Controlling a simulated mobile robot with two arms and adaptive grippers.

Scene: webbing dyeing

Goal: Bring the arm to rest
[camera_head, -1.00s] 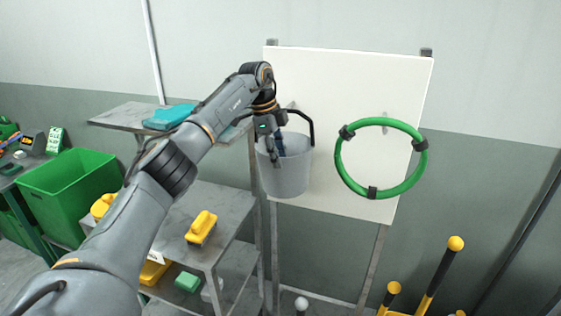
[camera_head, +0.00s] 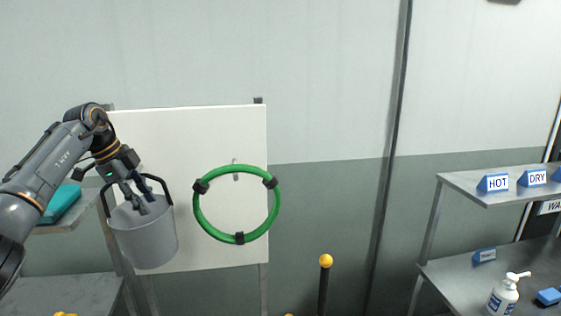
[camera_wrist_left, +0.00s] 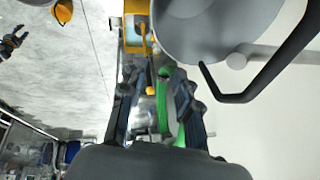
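A grey bucket (camera_head: 143,240) with a black handle hangs in front of the left part of a white board (camera_head: 210,135). In the left wrist view the bucket (camera_wrist_left: 205,30) is at the upper right, beside the fingers. My left gripper (camera_head: 138,198) points down at the bucket's mouth in the head view; I cannot tell whether it touches it. In the left wrist view the left gripper's fingers (camera_wrist_left: 155,105) stand apart with nothing held between them. A dark, jointed shape at the wrist view's left edge may be my right gripper (camera_wrist_left: 13,42); its fingers are unclear.
A green ring (camera_head: 240,237) with black clamps hangs on the board, right of the bucket. A shelf (camera_head: 460,185) with HOT and DRY signs stands at the right, with a white pump bottle (camera_head: 503,296) below.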

